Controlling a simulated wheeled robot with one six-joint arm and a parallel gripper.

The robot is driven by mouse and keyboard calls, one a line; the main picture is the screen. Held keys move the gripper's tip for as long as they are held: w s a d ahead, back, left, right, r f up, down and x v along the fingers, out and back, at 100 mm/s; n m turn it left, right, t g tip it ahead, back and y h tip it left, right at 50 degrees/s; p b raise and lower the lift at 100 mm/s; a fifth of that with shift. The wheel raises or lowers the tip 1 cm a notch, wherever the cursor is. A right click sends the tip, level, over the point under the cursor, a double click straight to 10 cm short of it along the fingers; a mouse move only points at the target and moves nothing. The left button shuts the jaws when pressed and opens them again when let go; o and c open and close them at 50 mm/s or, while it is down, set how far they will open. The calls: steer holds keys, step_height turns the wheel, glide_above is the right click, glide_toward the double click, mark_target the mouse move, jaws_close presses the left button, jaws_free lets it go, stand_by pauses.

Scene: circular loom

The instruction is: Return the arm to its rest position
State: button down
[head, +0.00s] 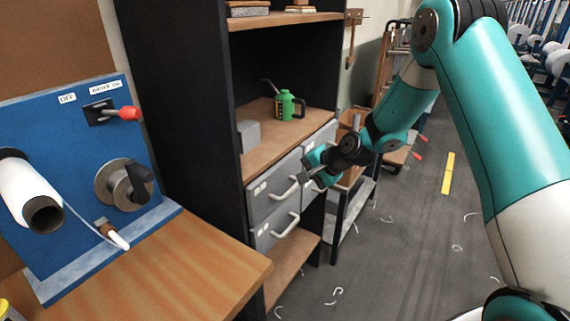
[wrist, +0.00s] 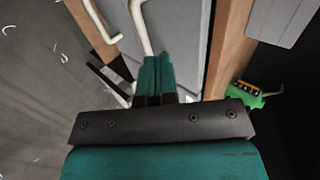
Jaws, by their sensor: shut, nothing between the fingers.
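My arm (head: 480,110) is teal and white and reaches from the right side of the head view toward the shelf unit. My gripper (head: 308,176) is in front of the grey drawers, close to the upper drawer handles. In the wrist view my gripper (wrist: 156,62) has its two teal fingers together with nothing between them. A white drawer handle (wrist: 141,25) lies just beyond the fingertips. I cannot tell whether they touch.
A black shelf unit (head: 185,100) holds grey drawers (head: 268,203), a green oil can (head: 287,106) and a grey box (head: 249,136). A blue panel (head: 75,145) and wooden table (head: 185,275) stand at left. Grey floor (head: 400,230) with scattered white scraps is open at right.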

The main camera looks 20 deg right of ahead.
steer(key=s+a+r+n+g, duration=0.2)
steer(key=s+a+r+n, duration=0.4)
steer(key=s, duration=0.3)
steer(key=s+a+r+n+g, duration=0.3)
steer(key=s+a+r+n, duration=0.15)
steer(key=s+r, duration=0.35)
steer(key=s+r+n+g, duration=0.1)
steer(key=s+r+n, duration=0.1)
steer(key=s, duration=0.7)
steer(key=s+r+n+g+h, duration=0.1)
steer(key=s+n, duration=0.4)
steer(key=s, duration=0.5)
steer(key=shift+a+r+g, duration=0.3)
steer(key=shift+a+r, duration=0.15)
steer(key=shift+r, duration=0.1)
